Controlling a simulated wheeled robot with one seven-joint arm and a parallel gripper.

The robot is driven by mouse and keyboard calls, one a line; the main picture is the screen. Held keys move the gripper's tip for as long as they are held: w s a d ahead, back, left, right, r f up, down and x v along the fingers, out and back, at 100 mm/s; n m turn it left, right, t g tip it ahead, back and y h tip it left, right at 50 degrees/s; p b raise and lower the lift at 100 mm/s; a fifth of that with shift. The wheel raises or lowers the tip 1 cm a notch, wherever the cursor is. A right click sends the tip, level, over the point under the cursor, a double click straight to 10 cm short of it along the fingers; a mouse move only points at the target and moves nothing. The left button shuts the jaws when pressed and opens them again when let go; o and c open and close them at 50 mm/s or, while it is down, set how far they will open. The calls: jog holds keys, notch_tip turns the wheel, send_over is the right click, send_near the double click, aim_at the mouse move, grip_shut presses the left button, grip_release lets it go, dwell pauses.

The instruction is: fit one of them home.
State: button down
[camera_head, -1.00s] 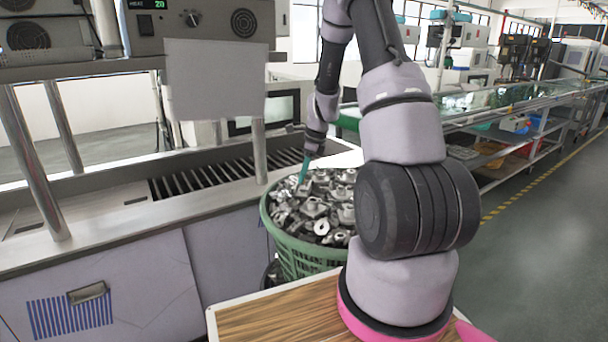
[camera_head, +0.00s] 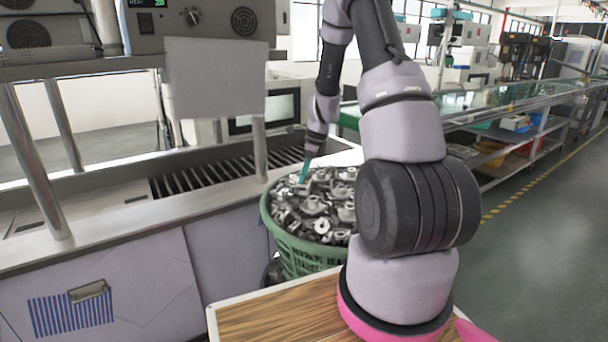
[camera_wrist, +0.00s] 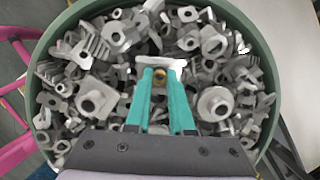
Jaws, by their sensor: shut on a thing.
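Many grey metal parts (camera_head: 318,205) fill a round green basket (camera_head: 300,250). In the wrist view the parts (camera_wrist: 92,96) lie jumbled inside the basket's rim (camera_wrist: 262,45). My gripper (camera_head: 304,170) reaches down at the basket's far left side. In the wrist view my gripper's teal fingers (camera_wrist: 161,75) are close together over the pile, shut on a pale metal part (camera_wrist: 160,62) at their tips. Most of that part's shape is hidden by the fingers, and I cannot tell whether it is clear of the pile.
A long metal counter with a slatted trough (camera_head: 215,177) runs left of the basket. A post (camera_head: 259,150) and a hanging pale panel (camera_head: 215,80) stand near my arm. A wooden board (camera_head: 270,312) is in front. Open floor (camera_head: 540,240) lies right.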

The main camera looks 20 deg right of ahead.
jog(key=shift+f, duration=0.25)
dwell(0.3)
jog(key=c, duration=0.7)
grip_release()
jog(key=v, duration=1)
jog(key=shift+r, duration=0.4)
jog(key=shift+r, duration=0.1)
